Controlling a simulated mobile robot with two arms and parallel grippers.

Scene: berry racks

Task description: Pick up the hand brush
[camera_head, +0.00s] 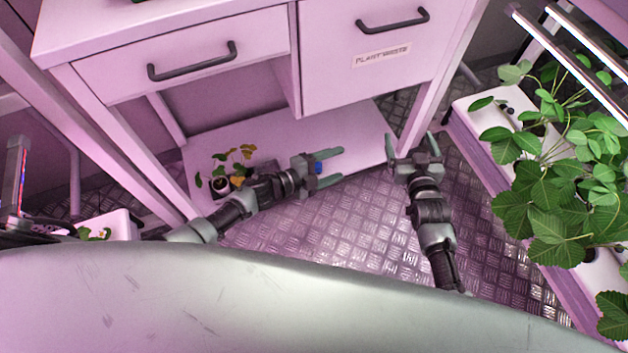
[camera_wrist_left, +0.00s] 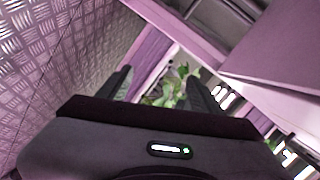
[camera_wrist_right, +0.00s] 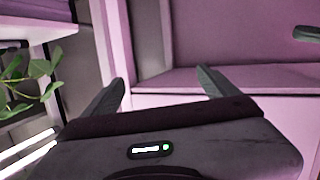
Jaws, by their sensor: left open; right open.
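I see no hand brush in any view. My left gripper (camera_head: 334,167) is open and empty, over the front of the desk's lower shelf, with its fingers pointing right. In the left wrist view its two fingers (camera_wrist_left: 158,90) stand apart with nothing between them. My right gripper (camera_head: 412,147) is open and empty, near the desk's right leg, with its fingers pointing up the picture. In the right wrist view its fingers (camera_wrist_right: 160,90) are apart, with the desk's pale frame beyond them.
The desk has a drawer (camera_head: 190,68) and a cabinet labelled "plant waste" (camera_head: 345,85), both shut. A small potted plant (camera_head: 222,184) stands on the lower shelf (camera_head: 290,133). A planter rack (camera_head: 490,165) with leafy plants stands at right. Metal floor (camera_head: 350,230) between is clear.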

